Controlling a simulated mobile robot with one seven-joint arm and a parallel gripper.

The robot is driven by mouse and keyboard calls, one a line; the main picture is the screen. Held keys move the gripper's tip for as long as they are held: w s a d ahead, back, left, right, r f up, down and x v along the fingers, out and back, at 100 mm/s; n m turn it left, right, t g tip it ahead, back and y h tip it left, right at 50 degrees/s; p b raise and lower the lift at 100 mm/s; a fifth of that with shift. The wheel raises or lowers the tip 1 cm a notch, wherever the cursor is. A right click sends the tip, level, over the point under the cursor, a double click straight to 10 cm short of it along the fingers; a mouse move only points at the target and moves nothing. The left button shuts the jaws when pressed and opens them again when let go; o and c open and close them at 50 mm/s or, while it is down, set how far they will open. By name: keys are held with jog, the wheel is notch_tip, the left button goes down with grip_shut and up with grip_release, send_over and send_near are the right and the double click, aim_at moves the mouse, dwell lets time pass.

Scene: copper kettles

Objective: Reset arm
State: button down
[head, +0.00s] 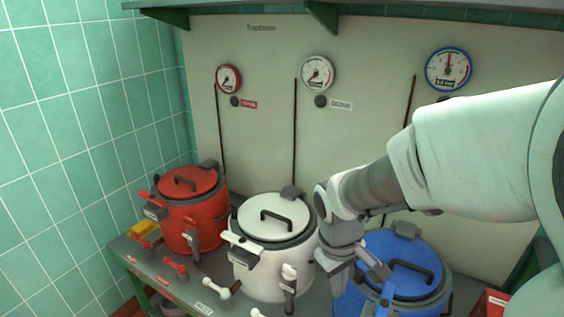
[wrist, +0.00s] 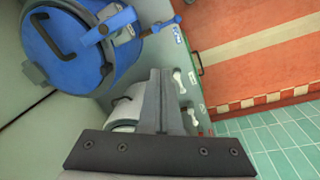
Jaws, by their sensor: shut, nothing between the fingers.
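My gripper (wrist: 160,74) is shut and empty in the wrist view, its two fingers together. In the head view my arm reaches in from the right and its end hangs between the white kettle (head: 262,262) and the blue kettle (head: 412,272), covering part of both. I cannot tell there whether it touches either. The blue kettle (wrist: 85,72) also shows at upper left in the wrist view. A piece of a white body (wrist: 124,112) shows behind the fingers. The red kettle (head: 190,205) stands at the left.
The kettles stand on a grey bench (head: 185,285) with several small levers, one of them red (head: 175,266). Three gauges hang on the back wall, one with a blue rim (head: 448,68). Green tiles (head: 80,130) cover the left wall. A shelf (head: 400,20) runs above.

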jog(key=s+d+r+m+t, duration=0.1)
jog(key=s+r+m+t, duration=0.1)
jog(key=s+r, duration=0.3)
jog(key=s+d+r+m+t+y, duration=0.1)
jog(key=s+r+m, duration=0.3)
jog(key=r, duration=0.4)
jog(key=shift+s+d+r+t, duration=0.15)
jog(key=shift+s+d+t, duration=0.45)
jog(key=shift+t, duration=0.2)
